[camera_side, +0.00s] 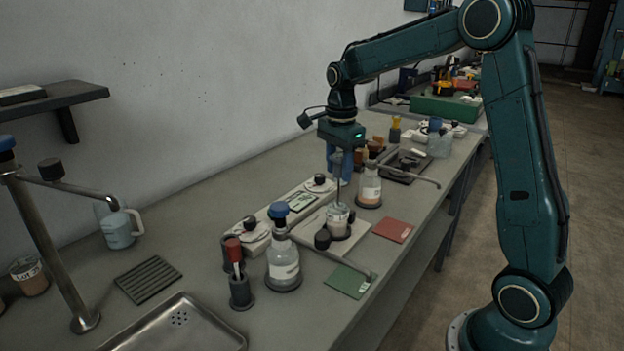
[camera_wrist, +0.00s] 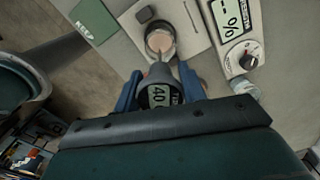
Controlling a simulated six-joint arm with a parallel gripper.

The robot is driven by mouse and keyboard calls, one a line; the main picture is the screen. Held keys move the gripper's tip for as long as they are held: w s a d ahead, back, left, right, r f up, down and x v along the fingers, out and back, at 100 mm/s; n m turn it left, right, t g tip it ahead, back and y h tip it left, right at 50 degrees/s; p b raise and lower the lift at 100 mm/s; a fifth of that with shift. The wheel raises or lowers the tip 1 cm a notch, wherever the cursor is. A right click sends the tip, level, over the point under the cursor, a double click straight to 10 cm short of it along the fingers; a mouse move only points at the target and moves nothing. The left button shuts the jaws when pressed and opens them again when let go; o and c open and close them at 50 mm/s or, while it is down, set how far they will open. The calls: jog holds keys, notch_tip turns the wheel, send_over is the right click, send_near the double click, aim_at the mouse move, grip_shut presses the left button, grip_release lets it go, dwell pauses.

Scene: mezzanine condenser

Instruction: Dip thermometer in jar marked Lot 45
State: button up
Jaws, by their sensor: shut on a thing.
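My gripper (camera_side: 340,163) points down over the bench with its blue fingers shut on the thermometer (camera_side: 338,190). In the wrist view the thermometer's round head (camera_wrist: 159,96), with a display that seems to read 40, sits between the fingers (camera_wrist: 160,90). Its thin stem runs down to a small open jar (camera_side: 338,223) with pale pinkish contents, which also shows in the wrist view (camera_wrist: 160,42). The stem's tip is at or inside the jar's mouth; how deep I cannot tell. This jar's label is not readable. Another labelled jar (camera_side: 29,279) stands far left, its lot number unclear.
A blue-capped bottle (camera_side: 283,265) and a dark holder with a red-topped item (camera_side: 240,290) stand left of the jar. A bottle with orange contents (camera_side: 369,190) stands close behind it. Green (camera_side: 348,281) and red (camera_side: 393,230) pads lie flat.

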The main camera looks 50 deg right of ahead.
jog(key=shift+r, duration=1.3)
jog(key=shift+w+a, duration=0.1)
